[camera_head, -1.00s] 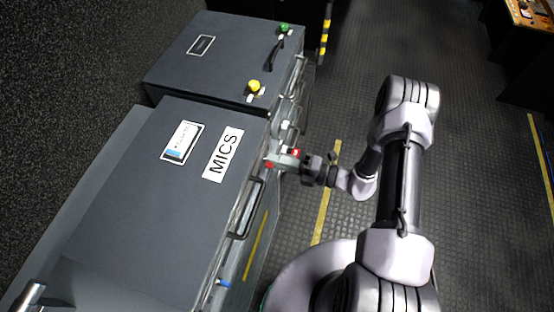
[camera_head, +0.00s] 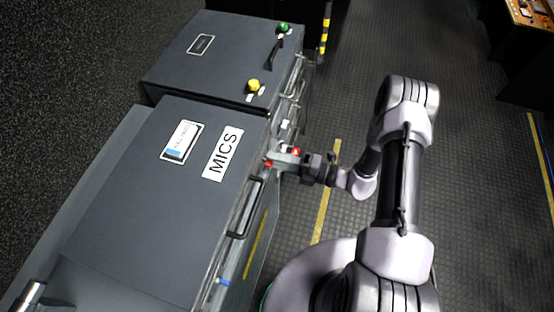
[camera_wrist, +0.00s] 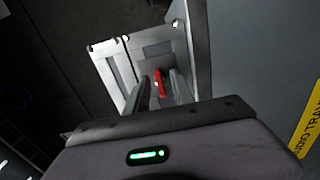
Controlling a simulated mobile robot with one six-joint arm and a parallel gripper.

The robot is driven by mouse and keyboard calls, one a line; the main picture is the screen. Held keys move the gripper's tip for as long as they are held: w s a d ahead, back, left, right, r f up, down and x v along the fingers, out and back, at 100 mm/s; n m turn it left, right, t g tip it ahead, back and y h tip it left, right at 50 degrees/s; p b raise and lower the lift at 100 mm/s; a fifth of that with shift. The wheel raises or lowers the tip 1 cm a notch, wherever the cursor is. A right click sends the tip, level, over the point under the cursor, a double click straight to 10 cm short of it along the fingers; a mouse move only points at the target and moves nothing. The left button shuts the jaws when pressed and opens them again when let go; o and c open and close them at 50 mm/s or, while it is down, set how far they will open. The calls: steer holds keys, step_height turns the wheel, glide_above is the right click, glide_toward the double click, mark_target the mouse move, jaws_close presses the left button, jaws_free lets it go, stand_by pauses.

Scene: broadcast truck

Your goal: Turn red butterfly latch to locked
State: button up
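The red butterfly latch (camera_wrist: 160,84) sits on a pale metal plate (camera_wrist: 160,50) on the front of the case, in the wrist view. My gripper (camera_wrist: 163,84) reaches toward it with one finger on each side of the red part. The fingers look apart, with narrow gaps beside the latch; contact is not clear. In the head view, my gripper (camera_head: 283,158) is at the front face of the case marked MICS (camera_head: 140,215). A small red part (camera_head: 268,163) shows at its tip. Most of the latch is hidden there.
A second dark case (camera_head: 215,55) with a yellow knob (camera_head: 253,85) and a green knob (camera_head: 283,28) stands behind. A black handle (camera_head: 242,225) sticks out from the near case's front. Floor to the right of my arm is clear, with yellow lines.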

steer(key=p+v, duration=0.2)
steer(key=v, duration=1.5)
steer(key=shift+d+p, duration=0.2)
steer(key=shift+p, duration=0.15)
